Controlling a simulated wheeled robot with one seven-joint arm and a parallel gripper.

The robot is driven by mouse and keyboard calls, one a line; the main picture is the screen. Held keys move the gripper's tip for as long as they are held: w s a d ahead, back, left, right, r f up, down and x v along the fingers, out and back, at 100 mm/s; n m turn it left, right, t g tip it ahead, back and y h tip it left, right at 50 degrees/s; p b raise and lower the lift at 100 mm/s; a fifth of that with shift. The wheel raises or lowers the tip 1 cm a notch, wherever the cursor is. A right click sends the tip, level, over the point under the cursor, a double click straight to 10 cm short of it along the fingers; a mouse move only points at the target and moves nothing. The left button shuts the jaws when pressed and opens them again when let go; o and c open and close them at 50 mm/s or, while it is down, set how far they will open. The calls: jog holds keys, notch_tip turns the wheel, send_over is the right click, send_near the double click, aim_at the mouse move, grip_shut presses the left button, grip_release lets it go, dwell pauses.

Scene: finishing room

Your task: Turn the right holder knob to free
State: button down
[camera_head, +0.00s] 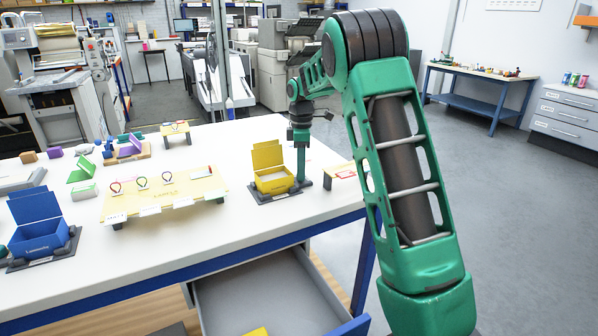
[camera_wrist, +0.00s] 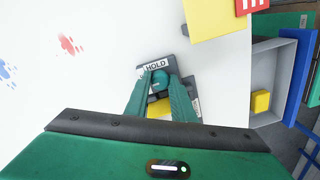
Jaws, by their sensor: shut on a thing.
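The right holder (camera_head: 262,197) is a dark grey base on the table's right end, with an open-lidded yellow box (camera_head: 272,180) in it. My gripper (camera_head: 302,184) points down at the holder's right side in the head view. In the wrist view my gripper (camera_wrist: 160,80) is shut on a round dark teal knob (camera_wrist: 160,76), one finger on each side. A white label reading HOLD (camera_wrist: 154,67) lies beside the knob. The knob's pointer direction cannot be made out. Part of the yellow box (camera_wrist: 158,108) shows between my fingers; the rest is hidden.
A blue box (camera_head: 38,236) sits in another holder at the left. A yellow board (camera_head: 165,195) with small rings stands between them. A small stand with a red mark (camera_head: 342,172) is close right of my gripper. An open drawer (camera_head: 260,290) below holds a yellow piece (camera_wrist: 261,101).

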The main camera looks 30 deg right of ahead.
jog(key=shift+w+d+r, duration=0.15)
jog(key=c, duration=1.8)
grip_release()
notch_tip(320, 180, up, 11)
jog(key=shift+w+f, duration=0.2)
